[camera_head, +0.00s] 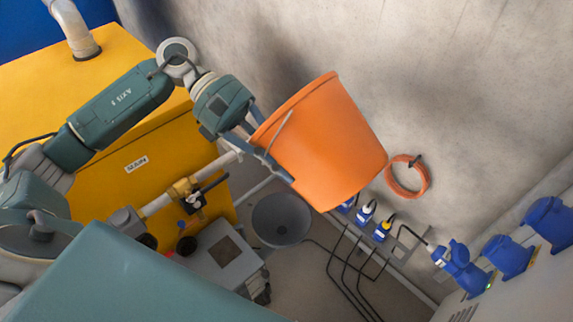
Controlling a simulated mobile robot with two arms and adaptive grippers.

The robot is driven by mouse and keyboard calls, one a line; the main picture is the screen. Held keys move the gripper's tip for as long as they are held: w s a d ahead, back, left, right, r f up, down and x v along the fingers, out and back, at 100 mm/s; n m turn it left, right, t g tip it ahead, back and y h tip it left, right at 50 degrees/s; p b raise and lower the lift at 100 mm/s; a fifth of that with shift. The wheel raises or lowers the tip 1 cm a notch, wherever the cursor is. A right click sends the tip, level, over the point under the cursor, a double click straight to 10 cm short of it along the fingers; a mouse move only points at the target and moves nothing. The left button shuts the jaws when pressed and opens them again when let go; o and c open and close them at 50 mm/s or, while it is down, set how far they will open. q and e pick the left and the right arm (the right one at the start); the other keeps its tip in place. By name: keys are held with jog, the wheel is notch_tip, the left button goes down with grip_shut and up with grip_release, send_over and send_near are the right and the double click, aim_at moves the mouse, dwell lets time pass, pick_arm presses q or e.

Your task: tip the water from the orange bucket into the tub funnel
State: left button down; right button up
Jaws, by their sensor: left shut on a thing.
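The orange bucket (325,145) is held up in the middle of the head view, tilted, with its rim toward the upper left and its base toward the lower right. My left gripper (272,158) is shut on the bucket at its rim side, near the thin wire handle. The inside of the bucket is hidden, so the water does not show. The grey tub funnel (281,220) lies below and a little left of the bucket, apart from it, with its round mouth facing up. My right gripper is not in view.
A yellow tank (190,150) with a brass valve (187,192) and pipe stands at left. A grey box (222,255) sits beside the funnel. Blue sockets (458,266) and black cables are at right. An orange hose coil (407,177) hangs on the concrete wall.

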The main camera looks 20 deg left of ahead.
pick_arm(q)
jog(key=shift+r+h+b, duration=0.2)
jog(key=shift+h+b, duration=0.2)
jog(key=shift+b, duration=0.15)
jog(key=shift+w+a+r+h+b, duration=0.15)
jog(key=shift+a+r+h+b, duration=0.15)
jog(key=shift+r+h+b, duration=0.35)
jog(key=shift+a+r+g+b, duration=0.15)
jog(key=shift+g+b, duration=0.15)
jog(key=shift+b, duration=0.2)
jog(key=shift+r, duration=0.15)
